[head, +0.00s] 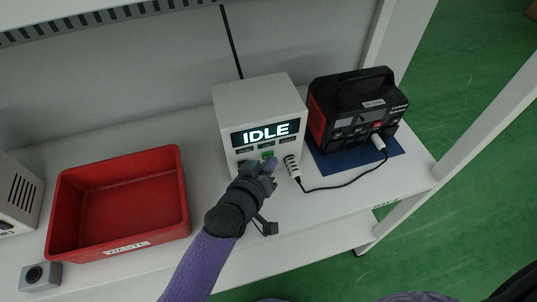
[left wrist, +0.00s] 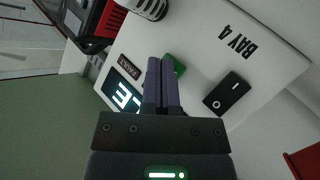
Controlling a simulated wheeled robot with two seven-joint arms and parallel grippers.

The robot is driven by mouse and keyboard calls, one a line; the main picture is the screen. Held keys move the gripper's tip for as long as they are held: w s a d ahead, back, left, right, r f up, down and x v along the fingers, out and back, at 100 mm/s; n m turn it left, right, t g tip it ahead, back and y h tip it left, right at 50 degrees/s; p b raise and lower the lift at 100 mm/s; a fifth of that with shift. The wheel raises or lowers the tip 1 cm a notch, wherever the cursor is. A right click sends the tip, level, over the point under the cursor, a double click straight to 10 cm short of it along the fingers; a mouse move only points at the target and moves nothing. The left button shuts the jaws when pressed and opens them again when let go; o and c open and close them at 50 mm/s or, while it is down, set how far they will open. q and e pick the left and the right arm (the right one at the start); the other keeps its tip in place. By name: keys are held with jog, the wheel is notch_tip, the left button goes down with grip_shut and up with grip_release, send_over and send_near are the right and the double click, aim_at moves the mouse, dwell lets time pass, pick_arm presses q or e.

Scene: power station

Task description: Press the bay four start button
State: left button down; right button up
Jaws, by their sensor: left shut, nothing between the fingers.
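The bay four unit is a white box (head: 255,99) on the shelf, with a display (head: 266,133) reading "IDLE". Its front is marked "BAY 4" in the left wrist view (left wrist: 262,62). A green button (head: 267,154) shows on its front in the head view; in the left wrist view the green button (left wrist: 176,64) is partly hidden behind my fingers. A black rocker switch (left wrist: 227,97) sits beside it. My left gripper (head: 271,164) is shut and empty, its tips at or just in front of the green button; I cannot tell if they touch. My right gripper is not in view.
A black and red power station (head: 357,108) stands on a blue mat (head: 394,146) to the right, with a cable plugged in. A red bin (head: 120,255) and a grey box with a black button (head: 40,276) are left.

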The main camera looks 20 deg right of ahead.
pick_arm(q)
jog(key=shift+w, duration=0.1)
jog(key=shift+s+r+p, duration=0.15)
jog(key=shift+s+p, duration=0.25)
jog(key=shift+p, duration=0.05)
jog(key=shift+s, duration=0.35)
jog(key=s+p, duration=0.3)
jog(key=s, duration=0.1)
jog(key=shift+s+d, duration=0.1)
jog(key=shift+s, duration=0.25)
jog(key=shift+s+p, duration=0.35)
jog(key=shift+s, duration=0.15)
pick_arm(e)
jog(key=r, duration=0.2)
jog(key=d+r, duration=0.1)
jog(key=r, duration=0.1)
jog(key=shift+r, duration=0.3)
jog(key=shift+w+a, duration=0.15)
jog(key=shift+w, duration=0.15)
